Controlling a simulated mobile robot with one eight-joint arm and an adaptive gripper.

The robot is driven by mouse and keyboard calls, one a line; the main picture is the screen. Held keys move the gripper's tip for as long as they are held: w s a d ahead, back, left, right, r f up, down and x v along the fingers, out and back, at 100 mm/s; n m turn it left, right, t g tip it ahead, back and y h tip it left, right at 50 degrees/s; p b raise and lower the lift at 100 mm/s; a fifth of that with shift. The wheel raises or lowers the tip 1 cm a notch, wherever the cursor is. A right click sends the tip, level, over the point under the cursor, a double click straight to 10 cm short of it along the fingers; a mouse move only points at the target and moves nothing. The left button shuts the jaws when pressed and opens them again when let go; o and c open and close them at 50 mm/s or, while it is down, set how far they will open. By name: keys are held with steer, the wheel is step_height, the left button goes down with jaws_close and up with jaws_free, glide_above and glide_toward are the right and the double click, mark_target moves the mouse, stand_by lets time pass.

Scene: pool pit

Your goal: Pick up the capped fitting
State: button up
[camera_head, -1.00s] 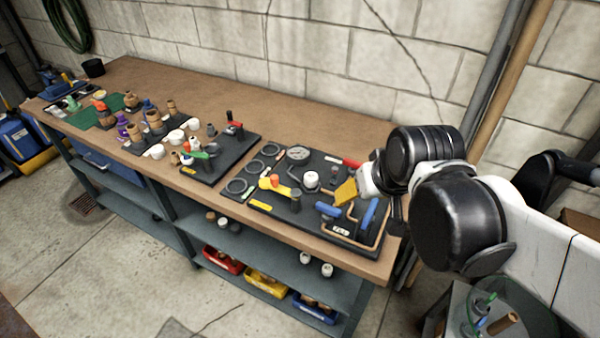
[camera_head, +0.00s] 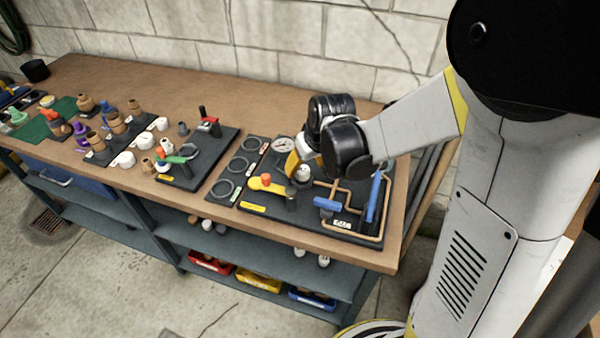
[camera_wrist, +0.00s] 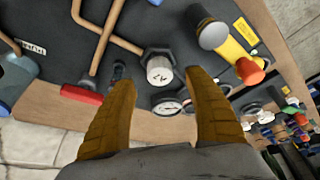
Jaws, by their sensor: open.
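The capped fitting (camera_wrist: 159,69), a white cap with dark markings on a dark hex base, stands on the black board. In the wrist view it lies just ahead of and between the spread yellow fingertips of my gripper (camera_wrist: 159,77). My gripper is open, with nothing held.
Close by on the board are a round gauge (camera_wrist: 167,107), a red-handled part (camera_wrist: 82,94), copper pipes (camera_wrist: 104,38), a yellow valve with orange knob (camera_wrist: 249,72) and a grey-capped post (camera_wrist: 208,28). The bench back (camera_head: 180,90) is clear.

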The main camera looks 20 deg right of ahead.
mark_target(304, 170)
steer(key=b+x, duration=0.2)
steer(key=x, duration=0.3)
steer(key=shift+f+b, duration=0.15)
steer(key=shift+b, duration=0.15)
steer(key=c, duration=1.3)
